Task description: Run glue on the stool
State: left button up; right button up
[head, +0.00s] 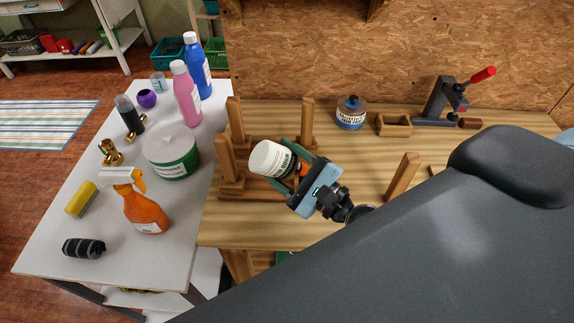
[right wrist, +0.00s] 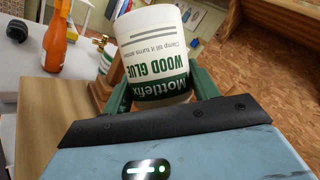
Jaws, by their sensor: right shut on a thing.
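A white wood glue bottle (head: 273,159) with a green label is held tilted over the wooden stool. My right gripper (head: 290,166) is shut around it. In the right wrist view the bottle (right wrist: 158,55) sits between the green fingers, and its label print is upside down. The stool (head: 228,176) stands on the wooden workbench with its posts pointing up. The bottle and gripper hide part of it. Another wooden post (head: 403,176) stands to the right of the gripper. I cannot tell whether glue is flowing. My left gripper is not in view.
A white side table (head: 50,245) at left holds an orange spray bottle (head: 145,213), a white-green tub (head: 171,157), pink and blue bottles, and several small items.

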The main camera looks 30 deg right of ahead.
aim_at(282, 147)
jog(key=shift+r+p, duration=0.95)
jog(key=shift+r, duration=0.4)
notch_tip(282, 147, up, 2)
jog(key=shift+r+p, duration=0.1)
jog(key=shift+p, duration=0.2)
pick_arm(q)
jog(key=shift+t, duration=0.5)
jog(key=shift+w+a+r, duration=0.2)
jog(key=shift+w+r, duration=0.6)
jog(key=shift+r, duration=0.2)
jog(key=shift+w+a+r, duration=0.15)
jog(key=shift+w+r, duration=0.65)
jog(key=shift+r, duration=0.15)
pick_arm(e)
jog(key=shift+r, duration=2.45)
jog(key=n+g, duration=0.1)
jog(key=n, duration=0.2)
jog(key=shift+r+n, duration=0.15)
jog(key=shift+n, duration=0.25)
jog(key=n+g, duration=0.1)
jog(key=n, duration=0.2)
jog(key=shift+g+h, duration=0.4)
jog(key=shift+n+h, duration=0.4)
jog(key=shift+n, duration=0.4)
jog(key=shift+g, duration=0.3)
